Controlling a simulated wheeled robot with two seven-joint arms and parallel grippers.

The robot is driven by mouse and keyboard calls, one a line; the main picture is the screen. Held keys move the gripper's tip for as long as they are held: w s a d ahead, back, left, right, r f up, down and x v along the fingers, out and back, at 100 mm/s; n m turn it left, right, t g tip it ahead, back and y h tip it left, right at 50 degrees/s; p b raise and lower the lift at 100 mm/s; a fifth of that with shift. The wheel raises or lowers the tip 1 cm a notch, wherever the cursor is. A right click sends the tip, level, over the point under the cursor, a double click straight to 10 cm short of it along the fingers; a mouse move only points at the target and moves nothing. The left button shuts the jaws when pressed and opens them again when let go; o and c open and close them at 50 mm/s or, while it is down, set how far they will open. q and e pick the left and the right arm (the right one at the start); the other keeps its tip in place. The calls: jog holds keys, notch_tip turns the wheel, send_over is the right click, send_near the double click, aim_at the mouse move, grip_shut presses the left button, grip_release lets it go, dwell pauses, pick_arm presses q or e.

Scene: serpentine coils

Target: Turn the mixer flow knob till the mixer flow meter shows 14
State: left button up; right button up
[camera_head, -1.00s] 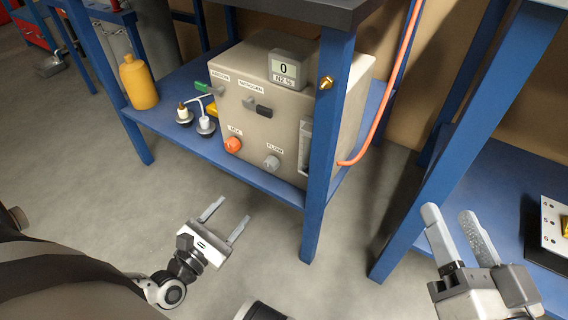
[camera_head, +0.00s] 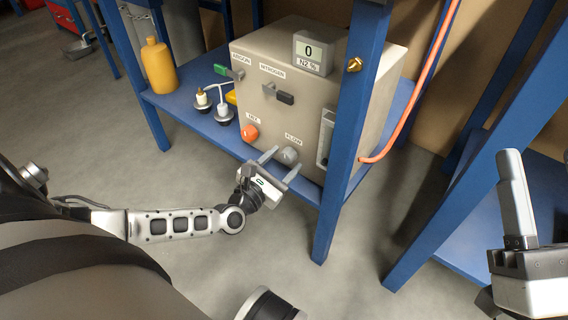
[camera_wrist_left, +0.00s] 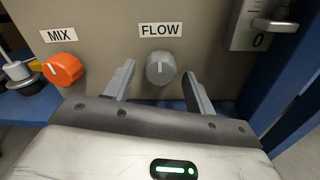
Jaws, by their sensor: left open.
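The grey flow knob (camera_head: 288,156) sits low on the front of the beige mixer box (camera_head: 300,105), under the FLOW label. It also shows in the left wrist view (camera_wrist_left: 160,68), its pointer line near upright. The flow meter (camera_head: 326,136) is the clear upright tube at the box's right edge; its lower end shows a 0 in the left wrist view (camera_wrist_left: 262,28). My left gripper (camera_head: 281,160) is open, its fingers either side of the knob and a little short of it. My right gripper (camera_head: 514,195) is at the right edge; one finger shows clearly.
An orange MIX knob (camera_head: 250,133) is left of the flow knob. A display (camera_head: 314,53) reads 0 N2 %. Green and black valve handles sit higher on the panel. A blue table leg (camera_head: 345,130) stands close right of the meter. A yellow bottle (camera_head: 159,67) stands on the shelf.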

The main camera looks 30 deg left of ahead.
pick_arm(q)
jog(key=shift+w, duration=0.5)
jog(key=shift+c, duration=0.3)
jog(key=c, duration=0.9)
